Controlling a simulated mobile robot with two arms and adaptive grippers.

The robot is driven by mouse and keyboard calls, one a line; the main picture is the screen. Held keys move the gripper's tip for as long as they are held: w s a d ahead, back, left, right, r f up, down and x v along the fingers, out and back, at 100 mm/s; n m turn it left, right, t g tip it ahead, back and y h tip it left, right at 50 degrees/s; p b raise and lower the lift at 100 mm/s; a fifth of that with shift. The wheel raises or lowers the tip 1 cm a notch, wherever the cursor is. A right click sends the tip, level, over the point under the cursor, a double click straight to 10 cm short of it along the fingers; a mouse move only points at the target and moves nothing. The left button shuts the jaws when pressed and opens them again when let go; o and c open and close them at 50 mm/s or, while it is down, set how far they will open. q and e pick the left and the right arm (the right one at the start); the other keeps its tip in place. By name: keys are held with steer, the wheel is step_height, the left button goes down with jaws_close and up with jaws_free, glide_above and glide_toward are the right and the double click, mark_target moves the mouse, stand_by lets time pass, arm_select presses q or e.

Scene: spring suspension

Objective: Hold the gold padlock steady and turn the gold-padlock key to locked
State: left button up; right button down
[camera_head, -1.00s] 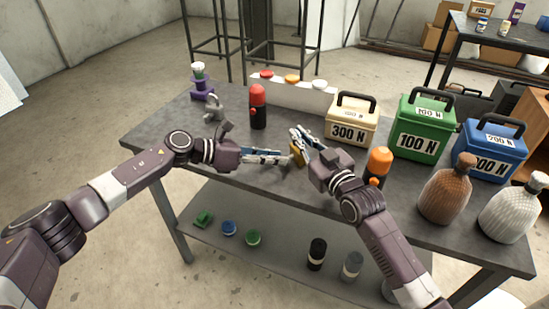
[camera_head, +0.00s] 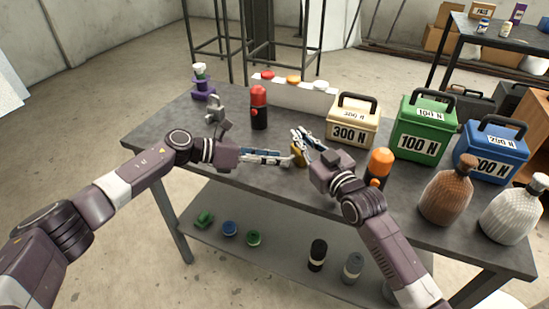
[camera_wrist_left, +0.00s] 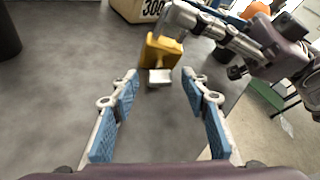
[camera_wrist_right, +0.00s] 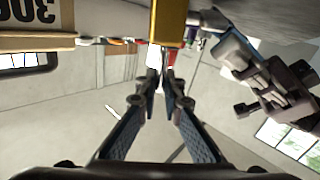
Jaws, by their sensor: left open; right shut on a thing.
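The gold padlock (camera_head: 299,157) is near the table's front edge, partly hidden by my grippers. In the left wrist view the padlock (camera_wrist_left: 160,50) is ahead, with a pale piece (camera_wrist_left: 160,78) sticking out towards my left gripper; it looks like the key. My left gripper (camera_head: 290,160) is open, its fingertips pointing at that piece from the left, one on each side of its line and apart from it. My right gripper (camera_head: 299,141) is shut at the padlock, coming in from the right. In the right wrist view its fingertips (camera_wrist_right: 161,76) meet beside the gold body (camera_wrist_right: 167,20); the part gripped is unclear.
A cream 300 N box (camera_head: 351,121), a green 100 N box (camera_head: 422,125) and a blue box (camera_head: 490,150) stand along the back right. An orange-topped bottle (camera_head: 378,166) stands close to my right arm. A red-topped bottle (camera_head: 259,108) stands behind my left gripper.

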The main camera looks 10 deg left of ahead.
arm_select(q)
steer(key=v, duration=1.2)
steer(key=shift+c, duration=0.3)
